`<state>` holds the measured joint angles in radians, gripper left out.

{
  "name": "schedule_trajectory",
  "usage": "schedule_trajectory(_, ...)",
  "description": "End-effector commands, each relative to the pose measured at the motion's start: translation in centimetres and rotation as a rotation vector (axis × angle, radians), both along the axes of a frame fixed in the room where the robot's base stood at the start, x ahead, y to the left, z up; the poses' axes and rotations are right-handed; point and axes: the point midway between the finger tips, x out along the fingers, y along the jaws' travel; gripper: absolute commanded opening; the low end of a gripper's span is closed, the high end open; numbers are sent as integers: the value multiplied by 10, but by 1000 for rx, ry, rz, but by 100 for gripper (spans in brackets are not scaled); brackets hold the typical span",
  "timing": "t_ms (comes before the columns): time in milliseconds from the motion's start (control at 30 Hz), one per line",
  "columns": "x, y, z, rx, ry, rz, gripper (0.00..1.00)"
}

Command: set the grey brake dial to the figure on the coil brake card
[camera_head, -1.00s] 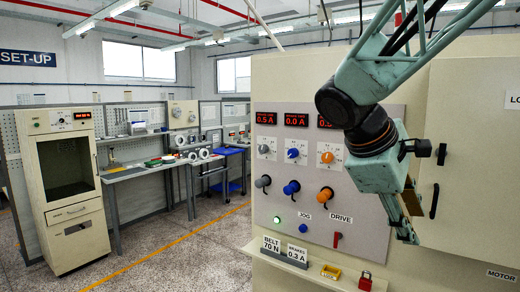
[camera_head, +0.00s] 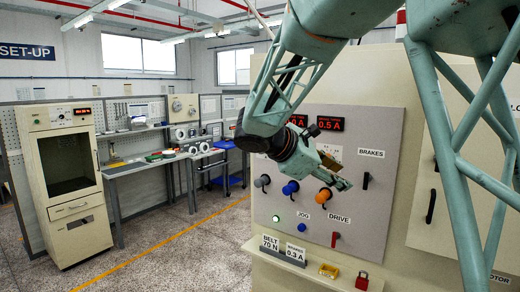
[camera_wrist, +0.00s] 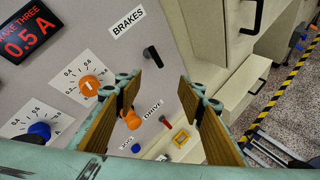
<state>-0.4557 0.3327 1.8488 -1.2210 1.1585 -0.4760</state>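The upper grey dial is hidden behind my arm in the head view, as is its display. The card reading "BRAKES 0.3 A" (camera_head: 295,253) stands on the ledge below the panel. My gripper (camera_head: 345,183) is at the right part of the panel, by the lower orange knob (camera_head: 324,194). The wrist view shows its two fingers (camera_wrist: 160,85) wide apart with nothing between the tips. Left of them are the orange dial (camera_wrist: 88,85), the blue dial (camera_wrist: 40,130) and the "BRAKE THREE" display (camera_wrist: 30,32) reading 0.5 A.
The lower grey knob (camera_head: 262,181) and lower blue knob (camera_head: 290,187) show below my arm. A red drive switch (camera_head: 335,238) is on the panel. A "BELT 70 N" card (camera_head: 270,243), a yellow tray (camera_head: 330,271) and a red padlock (camera_head: 362,281) are on the ledge.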

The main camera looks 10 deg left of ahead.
Motion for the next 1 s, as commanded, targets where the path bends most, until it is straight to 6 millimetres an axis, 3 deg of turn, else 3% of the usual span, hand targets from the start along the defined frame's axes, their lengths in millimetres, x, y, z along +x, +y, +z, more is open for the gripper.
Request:
schedule_trajectory(500, 93, 117, 10, -318, 22, 251, 36)
schedule_trajectory(1000, 153, 261, 8, -620, -1, 475, 36)
